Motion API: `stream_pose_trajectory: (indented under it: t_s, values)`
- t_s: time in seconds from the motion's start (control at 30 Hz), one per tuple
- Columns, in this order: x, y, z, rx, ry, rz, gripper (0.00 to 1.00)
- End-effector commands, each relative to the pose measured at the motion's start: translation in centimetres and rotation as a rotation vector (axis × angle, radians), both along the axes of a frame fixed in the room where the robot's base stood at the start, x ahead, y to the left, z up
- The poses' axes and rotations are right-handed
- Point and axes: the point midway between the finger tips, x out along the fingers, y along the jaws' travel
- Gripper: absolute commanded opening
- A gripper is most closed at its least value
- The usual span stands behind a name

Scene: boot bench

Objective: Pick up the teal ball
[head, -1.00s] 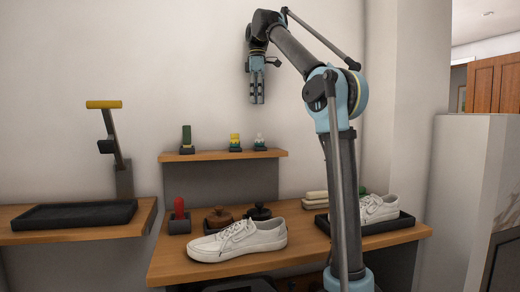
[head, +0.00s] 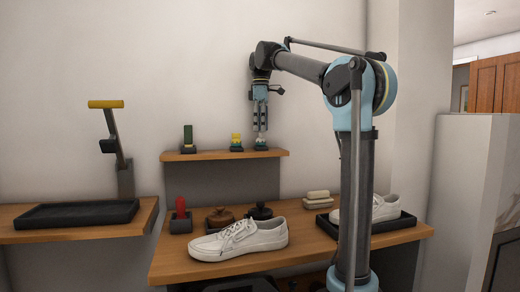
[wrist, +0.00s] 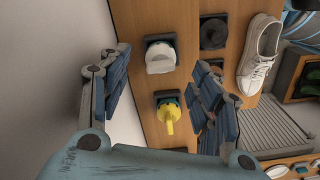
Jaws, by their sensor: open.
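I cannot make out a clear teal ball in either view. On the small wall shelf (head: 218,156), a yellow piece (head: 235,138) has a teal patch under it and sits in a dark holder. The wrist view shows this yellow piece (wrist: 170,113) too, with teal around its base. A white piece (wrist: 160,57) in a dark holder lies between my open fingers in the wrist view. In the head view my gripper (head: 260,127) points down at the shelf's right end, just above that holder, and largely hides the white piece. My gripper (wrist: 160,60) is empty.
Below, the bench (head: 300,256) bears a white shoe (head: 240,240), a red piece (head: 181,206), brushes, pale bars (head: 318,198) and another shoe on a dark tray. A dark tray (head: 75,214) lies on the left bench.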

Motion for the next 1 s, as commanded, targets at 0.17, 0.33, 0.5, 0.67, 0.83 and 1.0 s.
stream_pose_trajectory:
  t_s: [0.17, 0.33, 0.5, 0.67, 0.83, 1.0]
  values:
    - [0.0, 0.0, -2.3, 0.0, 0.0, 0.0, 0.58]
    - [0.0, 0.0, -4.4, 0.0, 0.0, 0.0, 0.58]
    - [0.0, 0.0, -5.4, 0.0, 0.0, 0.0, 0.58]
    - [0.0, 0.0, -5.4, 0.0, 0.0, 0.001, 0.58]
    - [0.0, 0.1, -5.4, 0.0, 0.0, 0.001, 0.33]
    - [0.0, 0.1, -5.4, 0.0, 0.0, 0.002, 0.15]
